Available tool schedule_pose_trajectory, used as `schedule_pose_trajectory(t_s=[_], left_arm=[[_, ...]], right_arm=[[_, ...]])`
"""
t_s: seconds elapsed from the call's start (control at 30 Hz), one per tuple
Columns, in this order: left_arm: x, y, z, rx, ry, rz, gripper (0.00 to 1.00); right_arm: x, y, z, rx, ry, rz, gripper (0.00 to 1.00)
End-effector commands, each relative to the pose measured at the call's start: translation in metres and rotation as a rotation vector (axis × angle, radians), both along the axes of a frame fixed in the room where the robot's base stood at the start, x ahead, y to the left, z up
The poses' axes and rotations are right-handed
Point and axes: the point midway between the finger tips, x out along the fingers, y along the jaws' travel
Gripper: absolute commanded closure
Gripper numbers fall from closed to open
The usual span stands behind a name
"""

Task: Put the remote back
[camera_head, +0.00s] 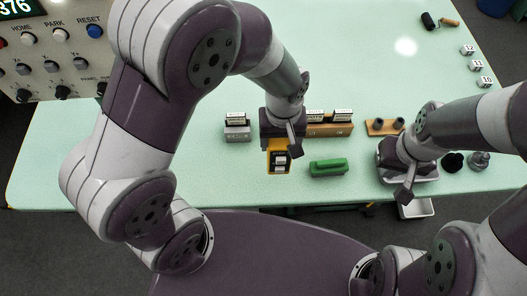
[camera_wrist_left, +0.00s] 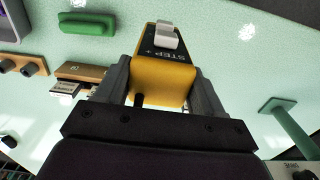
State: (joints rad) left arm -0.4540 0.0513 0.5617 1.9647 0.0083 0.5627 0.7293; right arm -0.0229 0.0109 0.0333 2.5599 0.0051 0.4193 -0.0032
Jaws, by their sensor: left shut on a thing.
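The remote (camera_head: 279,169) is a yellow box with a black top face. In the left wrist view the remote (camera_wrist_left: 163,80) shows a "STEP +" label and a pale rocker switch. My left gripper (camera_head: 279,146) is shut on it, and in the left wrist view a finger of the gripper (camera_wrist_left: 163,90) lies along each side of it. Its gap to the table cannot be told. My right gripper (camera_head: 405,185) is over a pale tray (camera_head: 426,178) at the right; its finger opening is not clear.
A green block (camera_head: 328,168) lies just right of the remote. Behind are a grey labelled block (camera_head: 237,132), a wooden labelled block (camera_head: 329,130) and a wooden stand (camera_head: 379,128) with dark pegs. A control panel (camera_head: 55,50) stands at left. The table's left part is clear.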

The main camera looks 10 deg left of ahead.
Motion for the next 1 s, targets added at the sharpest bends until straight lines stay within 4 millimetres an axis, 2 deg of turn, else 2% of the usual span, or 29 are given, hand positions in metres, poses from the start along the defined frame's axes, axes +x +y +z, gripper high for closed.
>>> schedule_pose_trajectory(t_s=[0.03, 0.1, 0.2, 0.47, 0.83, 0.87, 0.9, 1.0], left_arm=[[-0.001, 0.013, -0.005, 0.001, 0.002, 0.007, 0.96], [-0.001, 0.027, -0.014, 0.001, 0.001, 0.004, 0.96], [-0.002, 0.037, -0.022, 0.000, 0.001, 0.001, 0.96], [-0.002, 0.040, -0.062, 0.000, 0.001, -0.002, 0.96], [-0.002, 0.039, -0.068, -0.001, -0.001, -0.002, 0.96], [-0.002, 0.039, -0.067, -0.001, -0.001, -0.003, 0.22], [-0.002, 0.039, -0.067, -0.001, -0.001, -0.003, 0.09], [-0.002, 0.039, -0.067, -0.001, -0.001, -0.003, 0.06]], right_arm=[[0.000, 0.000, 0.004, 0.000, 0.000, 0.000, 1.00], [0.000, 0.000, 0.005, 0.000, 0.000, 0.000, 1.00], [0.000, 0.000, 0.006, 0.000, 0.000, 0.000, 1.00], [0.000, 0.000, 0.008, 0.000, 0.000, 0.000, 1.00], [0.000, 0.000, 0.005, 0.000, 0.000, 0.000, 1.00], [0.000, 0.000, 0.006, 0.000, 0.000, 0.000, 1.00], [0.000, 0.000, 0.006, 0.000, 0.000, 0.000, 1.00], [0.000, 0.000, 0.006, 0.000, 0.000, 0.000, 1.00]])
